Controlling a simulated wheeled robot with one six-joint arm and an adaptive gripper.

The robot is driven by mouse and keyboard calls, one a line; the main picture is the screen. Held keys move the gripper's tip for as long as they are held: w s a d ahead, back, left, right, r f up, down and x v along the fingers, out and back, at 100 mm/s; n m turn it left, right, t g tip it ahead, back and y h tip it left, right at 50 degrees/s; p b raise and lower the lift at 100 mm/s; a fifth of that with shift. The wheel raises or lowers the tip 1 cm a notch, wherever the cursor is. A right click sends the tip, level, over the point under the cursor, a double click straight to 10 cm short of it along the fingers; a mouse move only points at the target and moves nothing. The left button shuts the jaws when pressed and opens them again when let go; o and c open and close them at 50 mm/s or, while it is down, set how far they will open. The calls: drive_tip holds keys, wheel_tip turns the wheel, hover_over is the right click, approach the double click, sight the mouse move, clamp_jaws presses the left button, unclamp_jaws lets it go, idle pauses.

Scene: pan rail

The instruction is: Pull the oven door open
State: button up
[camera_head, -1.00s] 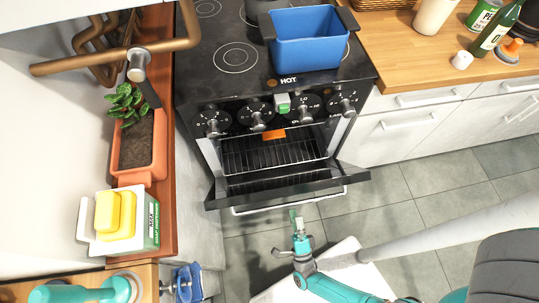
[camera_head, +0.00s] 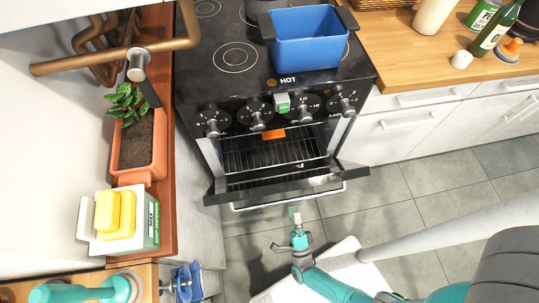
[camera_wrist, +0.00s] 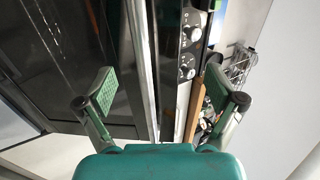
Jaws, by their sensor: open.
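The oven door (camera_head: 217,194) is partly open, tilted out from the oven front, with the oven cavity and wire racks (camera_head: 270,152) showing above it. Its pale handle bar (camera_head: 262,205) runs along the outer edge. My gripper (camera_head: 295,213) is just in front of the handle, near its middle. In the wrist view my gripper (camera_wrist: 160,96) has its two fingers wide apart. The dark door panel (camera_wrist: 60,45) lies to the left there, and a long silver bar (camera_wrist: 144,75) passes between the fingers. I cannot tell whether either finger touches it.
A blue pot (camera_head: 305,38) stands on the black cooktop (camera_head: 222,85) above the knobs. White drawers (camera_head: 400,128) are to the right. A planter (camera_head: 138,150) and a yellow sponge on a box (camera_head: 120,215) are to the left.

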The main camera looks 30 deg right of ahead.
drive_tip(key=shift+w+d+f, duration=0.2)
drive_tip(key=shift+w+f, duration=0.15)
drive_tip(key=shift+f, duration=0.3)
drive_tip(key=shift+o, duration=0.7)
drive_tip(key=v, duration=0.7)
drive_tip(key=shift+s+f, duration=0.2)
idle(0.8)
